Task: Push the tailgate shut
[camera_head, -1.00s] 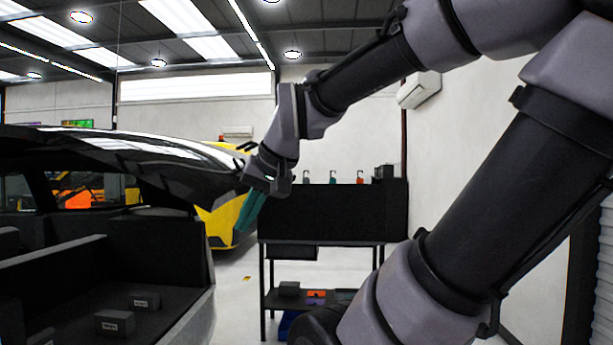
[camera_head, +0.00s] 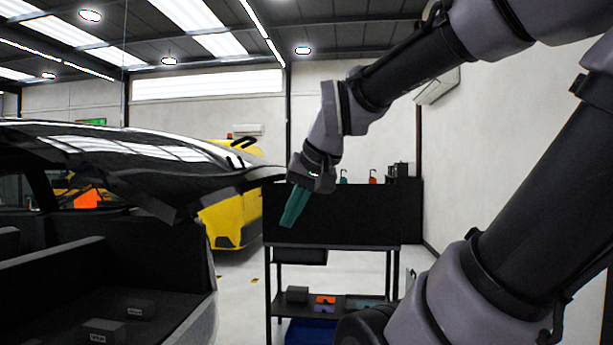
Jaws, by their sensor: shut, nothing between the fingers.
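The black tailgate (camera_head: 140,165) is raised and stands open over the car's boot, at the left of the head view. Its free edge reaches right to near my gripper. My gripper (camera_head: 290,219) has teal fingers that are shut and empty, pointing down and slightly left. It is just right of the tailgate's edge; I cannot tell whether my wrist touches that edge. The open boot (camera_head: 150,255) shows below, with dark boxes (camera_head: 104,331) on its floor.
A black workbench cart (camera_head: 340,222) with small tools on top and items on its lower shelf stands behind my gripper. A yellow vehicle (camera_head: 232,215) is behind the tailgate. Pale floor (camera_head: 238,290) is free between the car and the cart.

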